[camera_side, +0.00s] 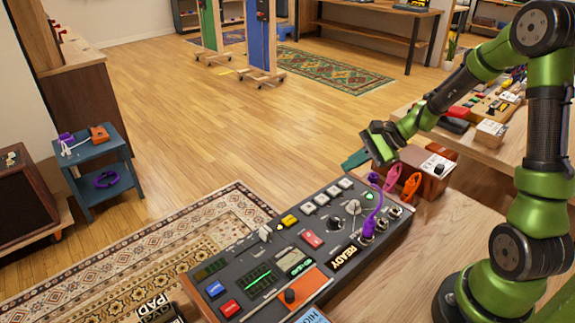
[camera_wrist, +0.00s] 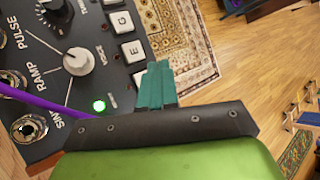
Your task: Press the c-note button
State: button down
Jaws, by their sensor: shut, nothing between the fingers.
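The dark synth panel (camera_side: 290,250) has a row of white square buttons (camera_side: 333,191) along its far edge. In the wrist view, one button reads G (camera_wrist: 122,22) and the one beside it reads E (camera_wrist: 133,51). The white button beyond E (camera_wrist: 139,79) is partly covered by my fingers, and its label cannot be read. No button label C is legible. My gripper (camera_side: 353,160) has its teal fingers together and empty. It is above the panel's right end, near the last white button. In the wrist view the fingertips (camera_wrist: 158,66) overlap the panel's edge.
A purple cable (camera_side: 379,205) arches over the panel's right end. Orange clips (camera_side: 411,186) and a brown box (camera_side: 430,168) stand near it. Knobs (camera_wrist: 78,61) and a lit green light (camera_wrist: 99,105) are beside the buttons. Open floor lies beyond the panel.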

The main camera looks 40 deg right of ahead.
aim_at(339, 183)
jog(key=shift+f, duration=1.05)
dwell(1.3)
jog(key=shift+f, duration=0.4)
jog(key=shift+f, duration=0.5)
dwell(0.5)
jog(key=shift+r, duration=0.95)
jog(key=shift+r, duration=2.5)
jog(key=shift+s, duration=0.1)
